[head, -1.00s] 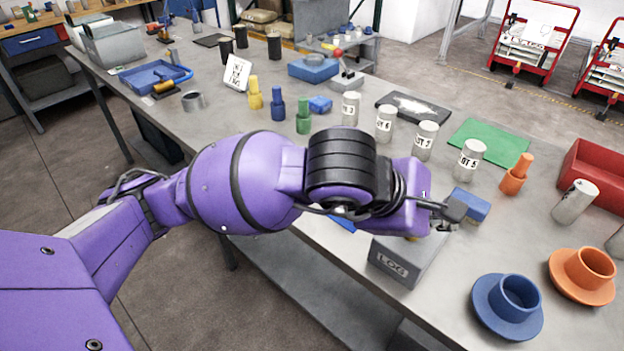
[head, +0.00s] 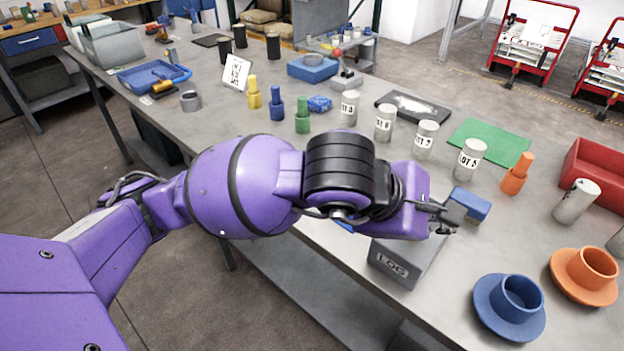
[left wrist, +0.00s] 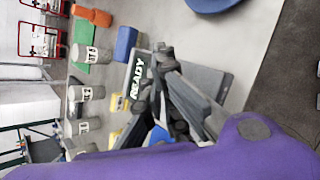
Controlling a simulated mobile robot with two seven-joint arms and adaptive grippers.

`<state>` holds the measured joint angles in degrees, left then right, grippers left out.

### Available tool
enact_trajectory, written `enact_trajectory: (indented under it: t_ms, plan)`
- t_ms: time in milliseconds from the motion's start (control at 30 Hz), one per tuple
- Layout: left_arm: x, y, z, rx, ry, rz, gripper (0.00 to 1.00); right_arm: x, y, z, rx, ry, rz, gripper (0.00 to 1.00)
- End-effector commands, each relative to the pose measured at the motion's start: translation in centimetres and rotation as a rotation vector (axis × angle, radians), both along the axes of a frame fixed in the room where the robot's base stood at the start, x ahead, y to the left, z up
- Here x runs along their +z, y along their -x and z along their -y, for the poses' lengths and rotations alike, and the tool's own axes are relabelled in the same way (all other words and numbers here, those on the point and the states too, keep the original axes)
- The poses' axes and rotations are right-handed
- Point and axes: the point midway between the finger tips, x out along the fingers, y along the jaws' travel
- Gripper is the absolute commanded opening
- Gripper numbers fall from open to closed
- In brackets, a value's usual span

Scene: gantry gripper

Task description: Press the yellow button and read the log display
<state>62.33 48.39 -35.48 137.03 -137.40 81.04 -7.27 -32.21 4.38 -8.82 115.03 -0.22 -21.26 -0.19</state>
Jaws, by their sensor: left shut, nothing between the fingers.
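The grey LOG box (head: 405,262) stands on the bench near its front edge, partly under my left arm. In the left wrist view its dark top display (left wrist: 137,78) reads READY. My left gripper (head: 446,220) is shut and empty, at the far right end of the box in the head view. In the left wrist view the dark fingers (left wrist: 163,62) are over the box beside the READY text. The yellow button cannot be made out now; my wrist and fingers cover part of the box top. I cannot tell whether the fingers touch it. My right gripper is not in view.
A blue block (head: 470,204) lies just behind the gripper. White labelled cylinders (head: 426,140) stand in a row behind my arm. A blue flanged cup (head: 510,305) and an orange one (head: 585,272) are to the right. Yellow blocks (left wrist: 117,102) show in the left wrist view.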

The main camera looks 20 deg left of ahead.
Motion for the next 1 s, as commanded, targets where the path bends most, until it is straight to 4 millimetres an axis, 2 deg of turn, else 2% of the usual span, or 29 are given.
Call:
enact_trajectory:
  t_ms: [767,1000]
  plan:
    - [-0.3,-0.1,0.0,0.0,-0.001,0.004,0.0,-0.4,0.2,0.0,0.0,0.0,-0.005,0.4]
    - [0.7,-0.1,0.0,0.0,-0.001,0.006,0.0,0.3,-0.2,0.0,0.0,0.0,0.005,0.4]
